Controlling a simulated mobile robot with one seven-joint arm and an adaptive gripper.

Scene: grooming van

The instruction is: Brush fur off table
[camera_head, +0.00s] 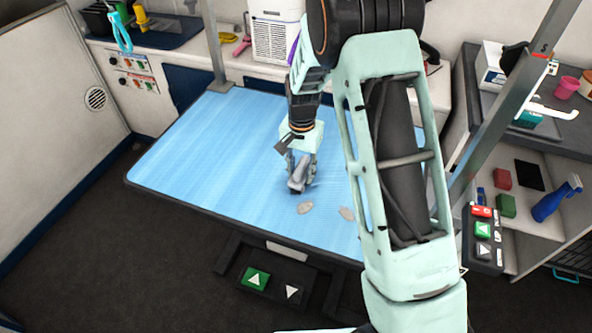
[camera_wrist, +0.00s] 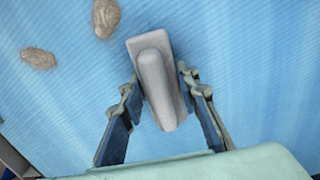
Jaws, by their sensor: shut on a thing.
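The blue grooming table (camera_head: 205,150) fills the middle of the head view, and its ribbed blue top (camera_wrist: 255,60) fills most of the wrist view. My gripper (camera_head: 301,170) is over the table, shut on a grey brush (camera_head: 299,176). In the wrist view the brush (camera_wrist: 156,75) lies between the two fingers, handle toward me. It is at or very close to the tabletop; contact cannot be told. Two beige fur tufts lie near the table's front edge, one (camera_head: 305,207) just in front of the brush and one (camera_head: 347,213) to its right. Both tufts also show in the wrist view (camera_wrist: 105,17) (camera_wrist: 38,58), apart from the brush.
A metal post (camera_head: 214,45) stands at the table's back left, another (camera_head: 515,90) at the right. A control box (camera_head: 483,240) hangs at the right, beside shelves with a blue spray bottle (camera_head: 556,198). The table's left half is clear. My arm hides part of its right side.

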